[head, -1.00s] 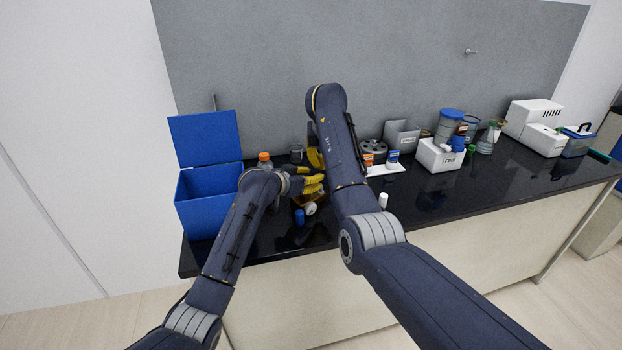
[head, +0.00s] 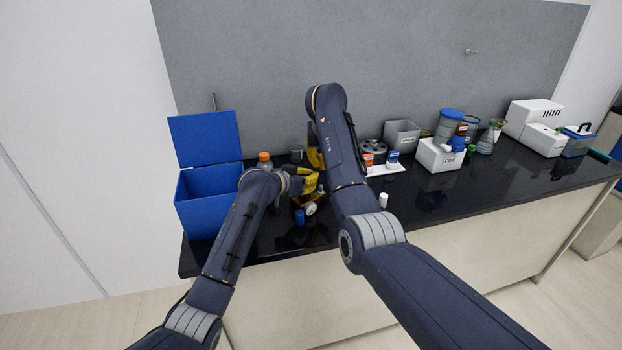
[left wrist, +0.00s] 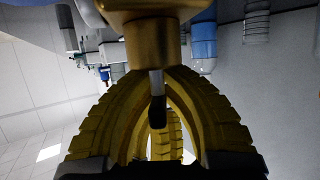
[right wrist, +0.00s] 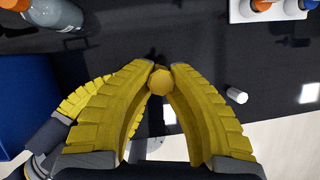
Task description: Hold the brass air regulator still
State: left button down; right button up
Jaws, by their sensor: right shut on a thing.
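The brass air regulator (left wrist: 155,42) fills the top middle of the left wrist view, with a dark-tipped pin hanging from it. Its hexagonal brass end (right wrist: 158,83) shows in the right wrist view between my right gripper's yellow fingertips (right wrist: 160,70), which are shut on it. My left gripper (left wrist: 157,72) has its two yellow fingers on either side of the brass body. The brass hides its tips, so I cannot tell whether they touch. In the head view my left gripper (head: 314,180) is beside my right gripper (head: 316,158), which my right arm partly covers.
An open blue bin (head: 208,203) stands at the left bench end, beside an orange-capped bottle (head: 264,160). A white box (head: 438,157) and other labware line the right. The front right bench is clear.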

pick_arm(q)
jog(key=c, duration=1.5)
grip_release()
jog(key=shift+s+a, duration=0.1)
jog(key=v, duration=1.2)
